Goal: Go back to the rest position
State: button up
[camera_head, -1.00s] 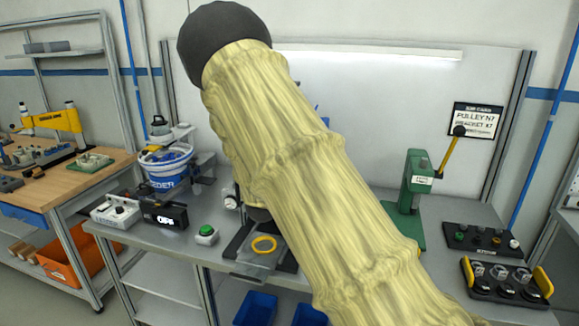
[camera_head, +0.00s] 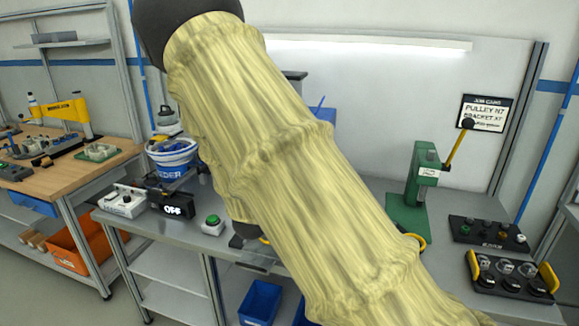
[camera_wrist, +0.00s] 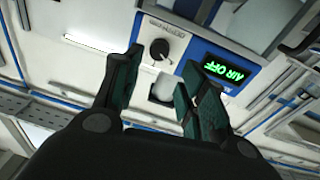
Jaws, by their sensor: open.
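My gripper (camera_wrist: 163,60) shows in the wrist view with its two dark green-padded fingers apart and nothing held between them. Beyond the fingers is a blue-and-white panel with a black knob (camera_wrist: 159,49) and a display (camera_wrist: 224,71) with green letters reading AIR OFF. In the head view my arm, in a yellowish sleeve, crosses the middle of the picture, and I cannot make out the gripper there.
A green lever press (camera_head: 409,200) stands right of my arm, with dark trays of parts (camera_head: 510,277) farther right. Left are a blue-and-white bucket (camera_head: 172,158), a black OFF display (camera_head: 171,204) and a green button (camera_head: 212,222). Blue bins (camera_head: 260,302) sit below the bench.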

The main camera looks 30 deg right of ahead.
jog(key=shift+v, duration=0.85)
jog(key=s+a+f+n+g+y, duration=0.1)
jog(key=s+a+f+n+y, duration=0.3)
jog(key=f, duration=0.8)
jog(key=s+a+f+g+y, duration=0.1)
jog(key=s+f+g+y, duration=0.1)
jog(key=s+f, duration=0.7)
jog(key=s+a+f+n+g+y, duration=0.1)
jog(key=s+a+f+n+y, duration=0.25)
jog(key=f, duration=1.05)
jog(key=s+a+f+g+y, duration=0.2)
jog(key=s+a+f, duration=0.1)
jog(key=s, duration=0.6)
jog(key=s+a+f+n+g+y+b, duration=0.1)
jog(key=s+a+f+g+y, duration=0.1)
jog(key=s+f, duration=0.4)
jog(key=s+a+f+n+g+y, duration=0.1)
jog(key=s+a+f+g+y, duration=0.1)
jog(key=s, duration=1.2)
jog(key=a+f+g, duration=0.1)
jog(key=a+f, duration=0.1)
jog(key=a, duration=0.1)
jog(key=shift+a+f, duration=0.15)
jog(key=shift+f, duration=0.2)
